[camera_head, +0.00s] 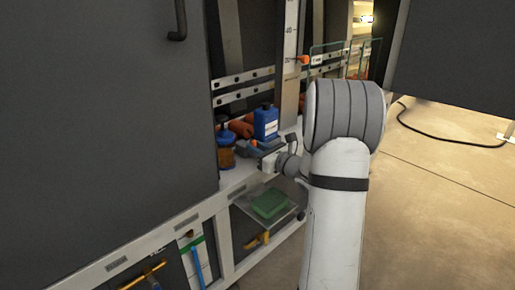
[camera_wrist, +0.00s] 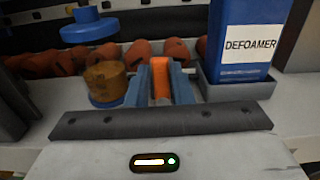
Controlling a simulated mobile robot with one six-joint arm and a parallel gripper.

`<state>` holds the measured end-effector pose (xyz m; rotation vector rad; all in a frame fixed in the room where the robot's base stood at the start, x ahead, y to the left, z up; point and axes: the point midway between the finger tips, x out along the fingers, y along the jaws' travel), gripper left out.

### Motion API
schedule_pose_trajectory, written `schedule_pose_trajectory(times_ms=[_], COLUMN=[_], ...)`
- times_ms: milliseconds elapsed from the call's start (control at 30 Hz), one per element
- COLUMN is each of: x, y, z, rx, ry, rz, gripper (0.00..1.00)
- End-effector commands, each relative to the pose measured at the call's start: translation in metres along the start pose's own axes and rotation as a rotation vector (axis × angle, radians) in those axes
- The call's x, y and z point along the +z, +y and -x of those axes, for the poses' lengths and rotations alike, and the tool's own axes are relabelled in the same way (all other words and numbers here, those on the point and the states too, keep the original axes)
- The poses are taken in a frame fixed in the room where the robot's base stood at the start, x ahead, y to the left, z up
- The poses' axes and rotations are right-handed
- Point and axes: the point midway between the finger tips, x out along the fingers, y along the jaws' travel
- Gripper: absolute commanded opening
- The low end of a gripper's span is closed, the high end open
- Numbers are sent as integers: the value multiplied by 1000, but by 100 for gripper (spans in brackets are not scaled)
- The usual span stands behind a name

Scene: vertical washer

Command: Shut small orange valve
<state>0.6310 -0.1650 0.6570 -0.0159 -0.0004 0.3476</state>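The small orange valve (camera_wrist: 160,79) shows in the wrist view as a narrow upright orange piece at the middle. The blue fingers of my gripper (camera_wrist: 161,88) stand on both sides of it with no clear gap, so my gripper looks shut on it. In the head view the valve is a small orange spot (camera_head: 254,143) at the tip of my gripper (camera_head: 257,149), over the white ledge. The valve's lower part and its pipe are hidden by the gripper body.
A blue DEFOAMER bottle (camera_wrist: 243,42) stands close on the right in a grey tray. A brown, blue-topped container (camera_wrist: 106,82) is just left. Orange-red rolls (camera_wrist: 60,64) lie behind. A large dark panel (camera_head: 100,130) fills the head view's left; open floor (camera_head: 440,200) is right.

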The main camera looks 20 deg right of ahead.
Motion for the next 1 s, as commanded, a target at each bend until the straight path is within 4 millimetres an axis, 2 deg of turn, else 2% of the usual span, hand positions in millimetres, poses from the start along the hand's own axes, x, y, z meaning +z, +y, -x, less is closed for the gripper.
schedule_pose_trajectory(times_ms=[267,367,700,833,1000], x=[1,2,3,2,0], y=[0,-1,-1,-1,0], z=[0,6,61,74,78], rx=[0,-2,-4,-2,0], ry=[-1,-1,0,-1,0], rz=[-1,-1,-1,-1,0], gripper=[25,25,25,25,25])
